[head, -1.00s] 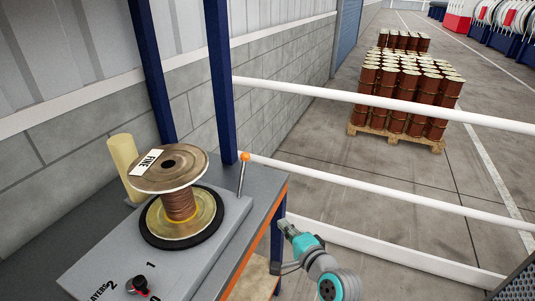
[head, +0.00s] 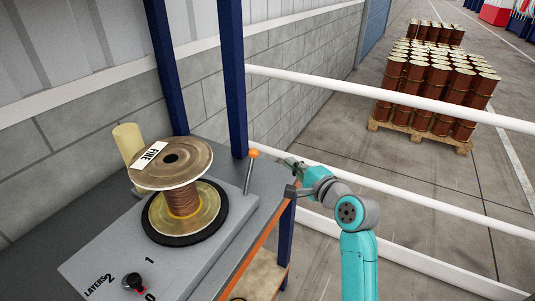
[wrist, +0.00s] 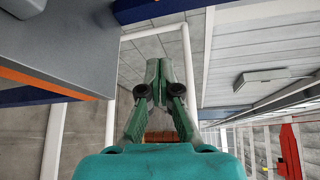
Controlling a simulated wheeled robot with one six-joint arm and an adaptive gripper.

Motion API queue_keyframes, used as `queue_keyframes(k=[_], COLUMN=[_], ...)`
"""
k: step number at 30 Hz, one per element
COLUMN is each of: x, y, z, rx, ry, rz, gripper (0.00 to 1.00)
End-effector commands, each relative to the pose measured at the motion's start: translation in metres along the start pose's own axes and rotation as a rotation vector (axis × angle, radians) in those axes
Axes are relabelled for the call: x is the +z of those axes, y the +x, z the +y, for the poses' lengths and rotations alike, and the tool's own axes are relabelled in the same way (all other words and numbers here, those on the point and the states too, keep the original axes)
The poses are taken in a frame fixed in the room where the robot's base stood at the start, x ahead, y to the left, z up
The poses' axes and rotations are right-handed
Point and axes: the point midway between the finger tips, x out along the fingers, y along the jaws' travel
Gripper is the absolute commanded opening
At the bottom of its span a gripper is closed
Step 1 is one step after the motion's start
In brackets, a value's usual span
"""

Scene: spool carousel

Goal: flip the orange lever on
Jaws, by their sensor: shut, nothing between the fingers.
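The orange lever (head: 250,172) is a thin metal rod with an orange knob, standing near the right rear corner of the grey machine box (head: 105,262). It leans slightly, its knob up and to the right. My gripper (head: 287,162) is just right of the knob in the head view, near the bench's right edge; I cannot tell the exact gap. In the wrist view my gripper (wrist: 159,75) has its fingers together and empty. The lever does not show in the wrist view.
A spool (head: 172,165) marked FINE sits on the box, with a black-and-red knob (head: 132,281) in front. A yellow cylinder (head: 127,140) stands behind. A blue post (head: 232,75) rises behind the lever. White rails (head: 400,110) run right of the bench (head: 262,178).

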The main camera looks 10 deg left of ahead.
Motion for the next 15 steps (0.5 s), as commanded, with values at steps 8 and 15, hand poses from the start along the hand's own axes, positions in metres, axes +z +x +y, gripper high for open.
queue_keyframes(k=[8, 15], x=[0.001, 0.000], y=[0.025, 0.066], z=[0.000, 0.000], rx=[0.001, 0.001], ry=[0.000, 0.000], rz=[-0.001, 0.000], gripper=[0.00, 0.00])
